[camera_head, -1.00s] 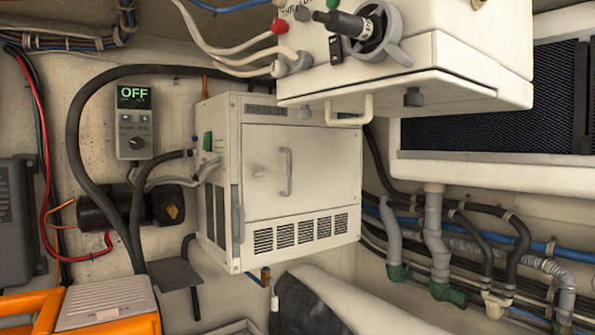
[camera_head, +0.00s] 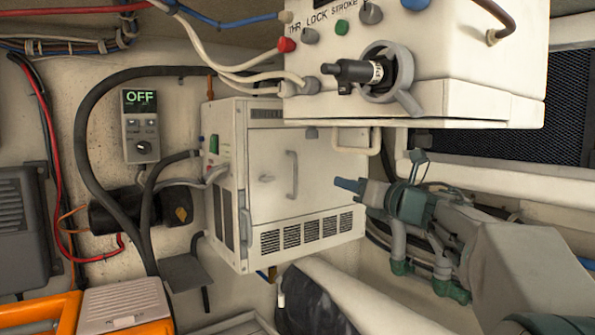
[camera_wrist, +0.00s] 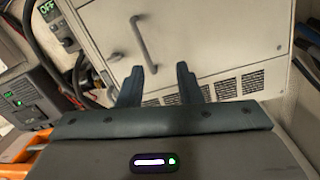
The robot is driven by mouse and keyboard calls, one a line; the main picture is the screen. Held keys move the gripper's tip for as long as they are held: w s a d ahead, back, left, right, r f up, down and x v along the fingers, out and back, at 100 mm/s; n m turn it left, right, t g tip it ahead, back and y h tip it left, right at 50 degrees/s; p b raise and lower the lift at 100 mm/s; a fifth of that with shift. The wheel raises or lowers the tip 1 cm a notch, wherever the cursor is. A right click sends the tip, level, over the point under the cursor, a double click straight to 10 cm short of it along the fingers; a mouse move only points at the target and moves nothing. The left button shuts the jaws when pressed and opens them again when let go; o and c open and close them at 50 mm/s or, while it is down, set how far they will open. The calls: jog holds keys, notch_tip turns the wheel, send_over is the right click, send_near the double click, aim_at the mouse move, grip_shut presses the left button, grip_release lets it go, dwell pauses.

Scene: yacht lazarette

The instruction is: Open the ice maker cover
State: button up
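The ice maker (camera_head: 325,195) is a white box on the wall, with vents along its lower front. Its front cover (camera_head: 320,155) looks closed and carries a vertical grey bar handle (camera_head: 291,175). A small fitting is left of the handle. In the wrist view, the cover (camera_wrist: 190,50) and the handle (camera_wrist: 143,42) lie just beyond my fingers. My gripper (camera_head: 378,170) is to the right of the handle in the head view, apart from it. The wrist view shows my gripper (camera_wrist: 158,78) with its two dark fingers spread and nothing between them.
A white control box (camera_head: 400,50) with a black lever overhangs the ice maker's upper right. A panel reading OFF (camera_head: 140,125) hangs to the left, beside black hoses. Pipes (camera_head: 400,265) run low on the right. An orange case (camera_head: 45,315) is at lower left.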

aim_at(297, 177)
jog(key=w+a+n+p, duration=0.1)
jog(key=w+a, duration=0.2)
jog(key=w+a+n+g+y+p, duration=0.1)
jog(key=w+a+n+p, duration=0.1)
jog(key=w+a, duration=0.1)
jog(key=w+a+n+g+p, duration=0.1)
jog(key=w+a+p, duration=0.1)
jog(key=a, duration=0.1)
jog(key=shift+w+a+r+n+y, duration=0.15)
jog(key=shift+w+n+y, duration=0.25)
jog(key=shift+w+a, duration=0.4)
jog(key=shift+w, duration=0.05)
grip_shut()
